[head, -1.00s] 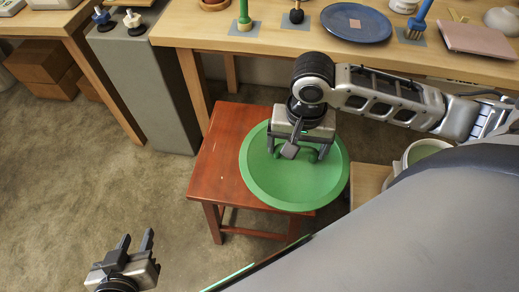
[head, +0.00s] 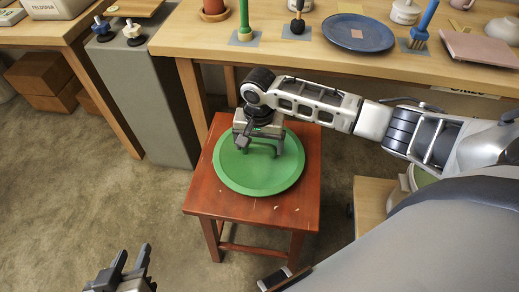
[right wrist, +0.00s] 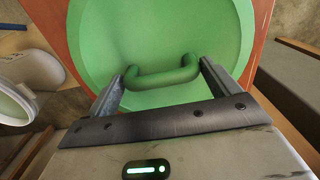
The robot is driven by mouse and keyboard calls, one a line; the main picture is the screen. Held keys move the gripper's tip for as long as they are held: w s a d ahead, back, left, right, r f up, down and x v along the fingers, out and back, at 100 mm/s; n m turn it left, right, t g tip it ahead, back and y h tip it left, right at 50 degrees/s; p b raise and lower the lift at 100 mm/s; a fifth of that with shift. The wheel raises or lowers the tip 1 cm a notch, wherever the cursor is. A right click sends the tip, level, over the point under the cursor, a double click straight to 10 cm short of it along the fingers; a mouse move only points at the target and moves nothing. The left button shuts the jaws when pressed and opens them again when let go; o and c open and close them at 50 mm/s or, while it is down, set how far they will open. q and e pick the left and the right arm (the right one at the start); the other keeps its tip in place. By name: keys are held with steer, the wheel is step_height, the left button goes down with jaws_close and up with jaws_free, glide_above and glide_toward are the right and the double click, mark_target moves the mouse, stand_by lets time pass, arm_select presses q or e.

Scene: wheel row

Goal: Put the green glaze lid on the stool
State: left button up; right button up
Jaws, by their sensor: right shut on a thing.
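The green glaze lid (head: 265,178) is a wide round green disc with a bar handle (right wrist: 165,77) on top. It lies within the outline of the red-brown wooden stool (head: 292,212), towards the far side of the seat. I cannot tell whether it touches the seat or hangs just above. My right gripper (head: 258,150) is shut on the lid's handle; in the right wrist view its fingers stand at both ends of the handle. My left gripper (head: 130,258) is open and empty, low at the left, away from the stool.
A long workbench behind the stool holds a blue plate (head: 358,33), a brush (head: 424,25) and a green-handled tool (head: 244,20). A grey pedestal (head: 150,95) stands left of it. A bucket on a wooden box (head: 372,205) is at the right.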

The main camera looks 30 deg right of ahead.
step_height(320, 180, down, 2)
steer(key=shift+s+f, duration=0.1)
steer(key=shift+f, duration=0.05)
